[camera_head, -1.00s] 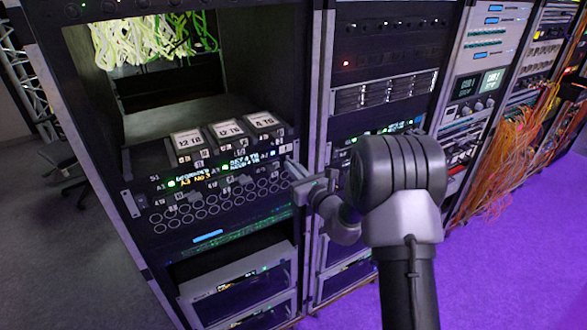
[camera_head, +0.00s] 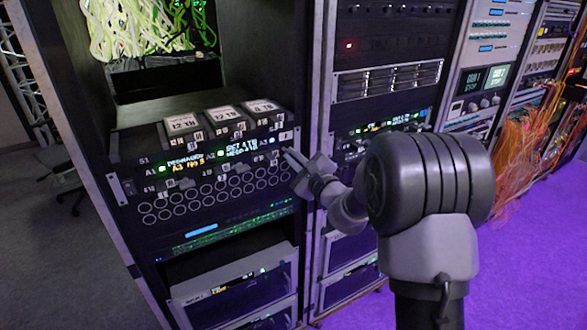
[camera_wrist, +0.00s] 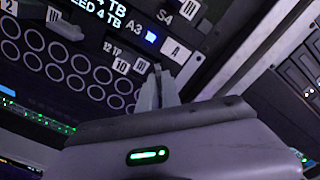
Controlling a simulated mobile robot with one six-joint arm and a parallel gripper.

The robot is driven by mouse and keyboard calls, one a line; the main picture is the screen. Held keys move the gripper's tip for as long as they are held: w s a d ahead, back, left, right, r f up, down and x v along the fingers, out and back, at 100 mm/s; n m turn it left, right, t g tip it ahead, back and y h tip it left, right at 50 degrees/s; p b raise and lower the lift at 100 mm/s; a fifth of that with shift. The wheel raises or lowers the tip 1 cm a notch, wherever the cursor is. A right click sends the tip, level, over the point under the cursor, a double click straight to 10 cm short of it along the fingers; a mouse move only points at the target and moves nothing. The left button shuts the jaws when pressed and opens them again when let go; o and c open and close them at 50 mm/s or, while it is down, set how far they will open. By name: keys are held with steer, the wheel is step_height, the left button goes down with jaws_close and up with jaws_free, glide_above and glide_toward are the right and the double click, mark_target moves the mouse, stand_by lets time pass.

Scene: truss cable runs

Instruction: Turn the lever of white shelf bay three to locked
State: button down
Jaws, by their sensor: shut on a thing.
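The dark panel with shelf bays (camera_head: 220,185) is in the left rack, with labels A1, A2 and A3 along its display strip. My gripper (camera_head: 288,153) is at the right end of this row, just below A3. In the wrist view my gripper (camera_wrist: 165,82) has its fingers close together at the panel, shut on the lever of bay three. The fingers hide most of the lever, so its angle cannot be told.
Labelled grey boxes (camera_head: 224,116) stand on the shelf above. Rows of round ports (camera_head: 215,192) lie left of and below my gripper. A rack post (camera_head: 314,110) stands close on the right. Open floor (camera_head: 510,265) is at the lower right.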

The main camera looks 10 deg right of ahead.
steer(key=shift+f+n+b, duration=0.15)
steer(key=shift+n+b, duration=4.25)
steer(key=shift+b, duration=1.15)
steer(key=c, duration=1.6)
jaws_free()
steer(key=shift+o, duration=0.2)
steer(key=p+v, duration=0.2)
steer(key=v, duration=1.5)
steer(key=shift+s, duration=0.2)
